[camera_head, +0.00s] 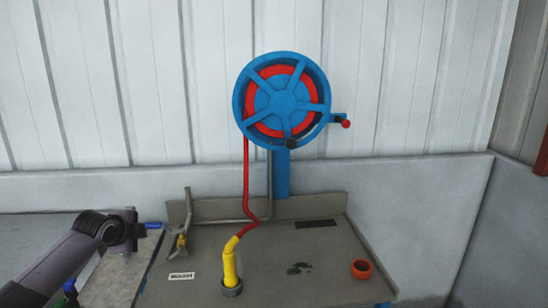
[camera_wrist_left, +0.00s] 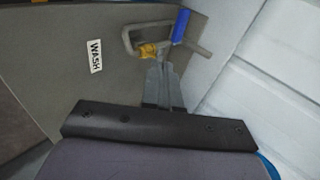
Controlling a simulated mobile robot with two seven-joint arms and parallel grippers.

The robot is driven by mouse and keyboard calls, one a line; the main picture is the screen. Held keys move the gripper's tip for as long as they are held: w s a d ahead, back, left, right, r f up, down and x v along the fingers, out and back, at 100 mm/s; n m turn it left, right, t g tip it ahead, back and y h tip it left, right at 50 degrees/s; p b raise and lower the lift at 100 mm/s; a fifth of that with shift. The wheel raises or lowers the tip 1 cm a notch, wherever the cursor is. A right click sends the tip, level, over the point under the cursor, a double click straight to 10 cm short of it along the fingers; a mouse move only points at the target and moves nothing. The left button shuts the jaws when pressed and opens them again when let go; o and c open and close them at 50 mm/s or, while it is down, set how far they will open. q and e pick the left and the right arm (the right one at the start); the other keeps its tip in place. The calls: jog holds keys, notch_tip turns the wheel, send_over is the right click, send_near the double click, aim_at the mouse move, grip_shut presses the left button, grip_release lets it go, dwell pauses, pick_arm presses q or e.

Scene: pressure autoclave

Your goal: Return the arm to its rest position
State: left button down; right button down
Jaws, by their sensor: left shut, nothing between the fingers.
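My left arm comes in from the lower left, and its gripper (camera_head: 146,233) is over the left side of the grey worktop (camera_head: 280,262). In the left wrist view the gripper (camera_wrist_left: 164,70) is shut and empty, its fingers pointing at a bent metal tap (camera_wrist_left: 130,36) with a yellow fitting (camera_wrist_left: 148,50) and a blue handle (camera_wrist_left: 181,27). The tap also shows in the head view (camera_head: 187,208), just right of the gripper. I cannot tell whether the fingertips touch it. My right gripper is not in view.
A blue and red hose reel (camera_head: 282,101) stands behind the worktop. Its red hose (camera_head: 246,180) runs down to a yellow nozzle (camera_head: 230,268) in a holder. An orange ring (camera_head: 361,269) is at the right. A WASH label (camera_wrist_left: 95,56) lies near the tap. A white wall (camera_head: 420,80) closes the back.

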pick_arm(q)
jog(key=s+d+f, duration=0.2)
jog(key=d+f, duration=0.1)
jog(key=s+d+f+g+h, duration=0.1)
jog(key=s+d+f, duration=0.2)
jog(key=s+d+f+n+g, duration=0.1)
jog(key=s+d+f, duration=0.2)
jog(key=shift+f+h, duration=0.2)
jog(key=shift+h, duration=0.1)
jog(key=s+d+f+n+g, duration=0.1)
jog(key=s+d+f+n, duration=0.15)
jog(key=s, duration=0.45)
jog(key=s+d+f+n+g, duration=0.1)
jog(key=s+d+f, duration=0.3)
jog(key=s, duration=0.2)
jog(key=s+a+r+n+g+y, duration=0.15)
jog(key=s+n, duration=0.35)
jog(key=s, duration=0.8)
jog(key=s+a+r+n+g, duration=0.1)
jog(key=s+a+n, duration=0.3)
jog(key=s, duration=0.9)
jog(key=w+d+f+t+h, duration=0.2)
jog(key=w+d+f+t, duration=0.2)
jog(key=f, duration=0.5)
jog(key=shift+w+d+n+t, duration=0.25)
jog(key=shift+w+n+t, duration=0.1)
jog(key=shift+w+t, duration=0.85)
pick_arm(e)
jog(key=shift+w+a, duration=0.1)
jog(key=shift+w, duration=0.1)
